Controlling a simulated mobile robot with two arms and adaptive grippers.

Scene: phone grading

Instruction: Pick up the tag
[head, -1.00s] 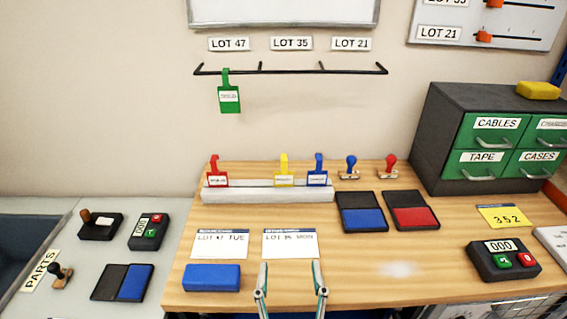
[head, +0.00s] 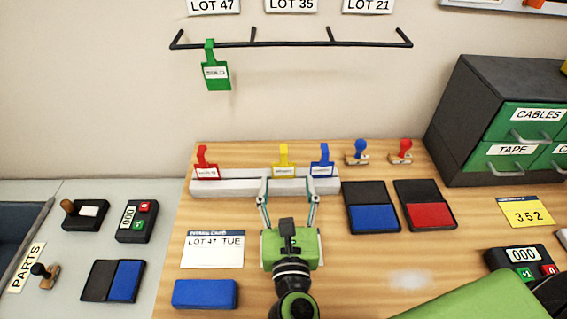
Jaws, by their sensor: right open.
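Three tags stand in a white rack (head: 237,187) at the back of the wooden table: a red tag (head: 207,171), a yellow tag (head: 284,172) and a blue tag (head: 322,171). A green tag (head: 216,76) hangs from the black rail on the wall. My right gripper (head: 288,182) is open, its fingertips at the front of the rack around and just below the yellow tag. I cannot tell whether it touches the tag. Nothing is between the fingers that I can see. My left gripper is not in view.
A white card reading LOT 47 TUE (head: 212,252) and a blue block (head: 205,294) lie left of my arm. Blue (head: 373,219) and red (head: 430,216) ink pads lie right of the rack, with two stamps behind. A drawer cabinet (head: 490,90) stands at right.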

